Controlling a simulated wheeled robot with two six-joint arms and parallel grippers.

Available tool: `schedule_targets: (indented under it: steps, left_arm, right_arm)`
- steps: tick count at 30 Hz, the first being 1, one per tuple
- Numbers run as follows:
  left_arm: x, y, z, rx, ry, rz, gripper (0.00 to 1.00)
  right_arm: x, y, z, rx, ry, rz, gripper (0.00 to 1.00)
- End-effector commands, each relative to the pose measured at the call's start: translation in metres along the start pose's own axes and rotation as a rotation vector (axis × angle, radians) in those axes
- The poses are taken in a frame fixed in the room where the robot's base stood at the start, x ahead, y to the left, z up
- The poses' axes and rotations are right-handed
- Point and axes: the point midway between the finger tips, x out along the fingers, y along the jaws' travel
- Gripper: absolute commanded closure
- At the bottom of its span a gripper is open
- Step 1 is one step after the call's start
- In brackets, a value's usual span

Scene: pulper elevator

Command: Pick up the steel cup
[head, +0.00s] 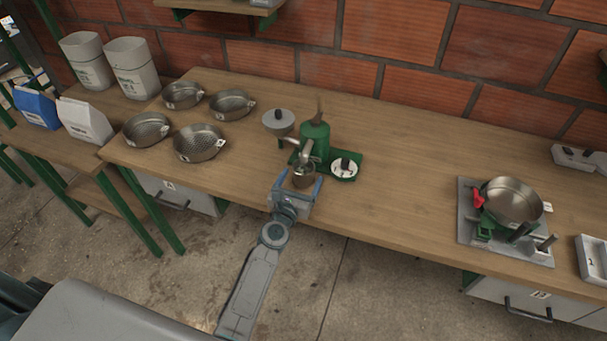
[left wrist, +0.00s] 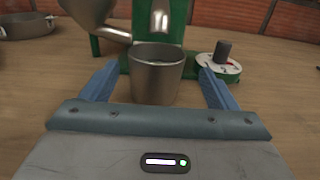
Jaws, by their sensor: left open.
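The steel cup (head: 303,178) stands upright at the front of the green pulper machine (head: 315,142), under its spout. In the left wrist view the cup (left wrist: 157,75) is centred, just ahead of and partly between the blue fingers. My left gripper (head: 302,183) is open around the near side of the cup, with one finger on each side and a gap showing. The left gripper (left wrist: 158,88) holds nothing. My right gripper is not in view.
A dial (head: 344,169) sits right of the machine, and a grey funnel (head: 278,121) sits left. Several steel pans, including a perforated one (head: 200,142), stand on the wooden table (head: 410,150). A pot (head: 512,200) stands on a burner at right. The table between is clear.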

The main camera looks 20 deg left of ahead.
Motion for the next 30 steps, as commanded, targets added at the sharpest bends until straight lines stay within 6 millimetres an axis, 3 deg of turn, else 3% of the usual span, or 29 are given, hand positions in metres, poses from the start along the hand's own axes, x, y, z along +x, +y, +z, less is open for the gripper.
schedule_targets:
  steps: [7, 16, 24, 30]
  left_arm:
    - [0.036, 0.004, 0.001, 0.002, -0.001, 0.0, 0.19]
    - [0.04, 0.004, 0.001, 0.002, 0.0, 0.001, 0.19]
    - [0.04, 0.004, 0.001, 0.002, 0.0, 0.001, 0.68]
    - [0.04, 0.004, 0.001, 0.002, 0.0, 0.001, 0.68]
  right_arm:
    - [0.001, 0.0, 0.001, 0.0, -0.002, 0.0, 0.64]
    - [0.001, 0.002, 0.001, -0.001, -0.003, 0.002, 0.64]
    - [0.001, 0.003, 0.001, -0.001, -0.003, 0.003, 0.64]
    - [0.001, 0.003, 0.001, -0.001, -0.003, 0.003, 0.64]
